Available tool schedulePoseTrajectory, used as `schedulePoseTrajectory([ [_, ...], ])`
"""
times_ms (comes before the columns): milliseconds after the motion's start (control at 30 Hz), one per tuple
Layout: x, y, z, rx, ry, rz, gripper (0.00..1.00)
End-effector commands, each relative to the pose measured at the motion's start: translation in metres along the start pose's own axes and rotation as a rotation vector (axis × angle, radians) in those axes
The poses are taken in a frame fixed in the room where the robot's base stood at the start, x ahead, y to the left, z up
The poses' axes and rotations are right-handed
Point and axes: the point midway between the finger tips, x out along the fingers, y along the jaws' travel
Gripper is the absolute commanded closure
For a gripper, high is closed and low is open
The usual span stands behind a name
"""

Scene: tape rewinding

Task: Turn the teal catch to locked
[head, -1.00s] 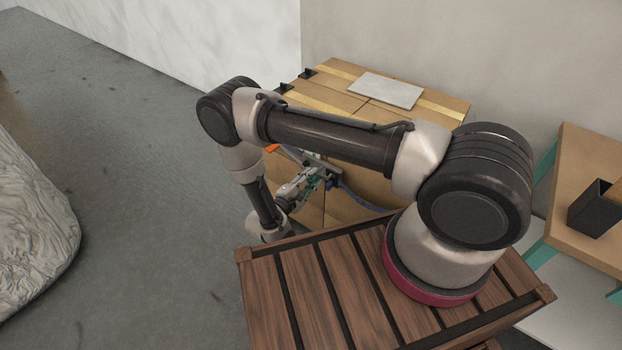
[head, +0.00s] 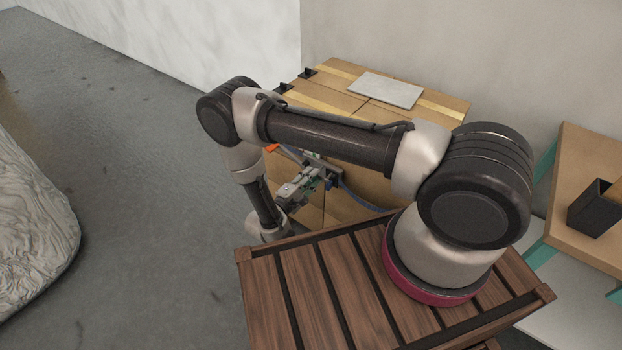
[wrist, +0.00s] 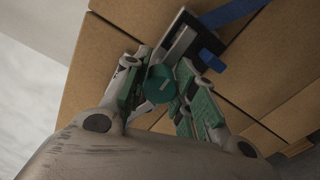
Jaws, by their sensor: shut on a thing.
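The teal catch (wrist: 160,86) is a round knob in the middle of the wrist view, in front of a dark bracket with a grey metal bar (wrist: 180,42). My gripper (wrist: 164,80) has its green-padded fingers on either side of the catch and is shut on it. In the head view my gripper (head: 308,184) reaches the side of the cardboard boxes, below my arm. The catch is too small and covered there to make out. I cannot read any locked mark in either view.
A blue strap (wrist: 232,12) runs from the bracket, with a blue tab (wrist: 212,60) beside my right finger. Stacked cardboard boxes (head: 445,104) stand against the wall with a grey slab (head: 386,90) on top. Open floor (head: 150,200) lies to the left.

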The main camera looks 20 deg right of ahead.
Motion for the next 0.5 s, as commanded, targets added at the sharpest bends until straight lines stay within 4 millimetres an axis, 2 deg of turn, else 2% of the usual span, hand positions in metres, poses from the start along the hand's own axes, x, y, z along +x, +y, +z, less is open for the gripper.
schedulePoseTrajectory([
  [33,-0.0006,-0.0003,0.0002,-0.001,0.001,0.000,0.72],
  [133,-0.0005,-0.0003,0.0002,-0.001,0.001,0.000,0.53],
  [167,-0.0004,-0.0003,0.0002,-0.001,0.001,0.000,0.51],
  [500,-0.0030,-0.0002,-0.0002,-0.001,0.002,0.000,0.51],
])
